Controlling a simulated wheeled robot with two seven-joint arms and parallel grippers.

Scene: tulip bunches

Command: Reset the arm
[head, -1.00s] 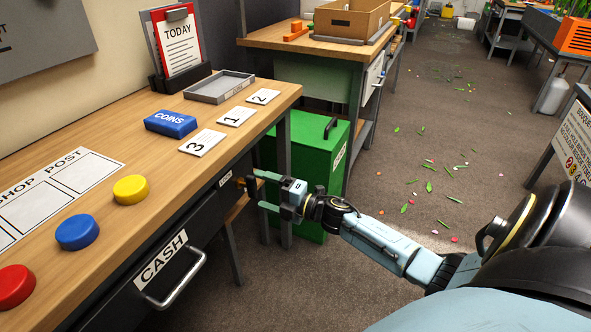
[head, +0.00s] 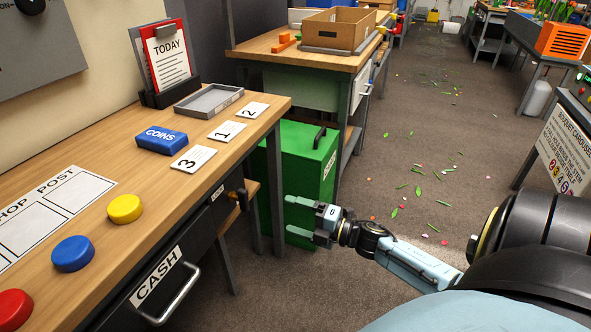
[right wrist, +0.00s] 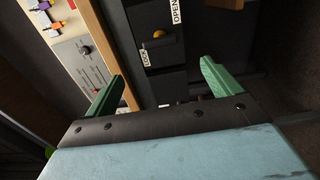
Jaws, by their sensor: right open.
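My right gripper (head: 291,214) is open and empty, in the air to the right of the desk and in front of the green cabinet. Its arm reaches in from the right. In the right wrist view its two green fingers (right wrist: 162,72) stand wide apart with nothing between them. A small dark and orange knob (head: 240,196) on the desk's front is clear of the fingers; the wrist view shows it as an orange knob (right wrist: 159,35) near small labels. The black CASH drawer (head: 165,283) looks closed. My left gripper is not in view.
The wooden desk (head: 150,180) carries red, blue and yellow buttons, a blue COINS block (head: 161,139), number cards and a grey tray (head: 209,99). A green cabinet (head: 300,160) stands behind the gripper. Floor with scattered petals and leaves (head: 425,175) lies open to the right.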

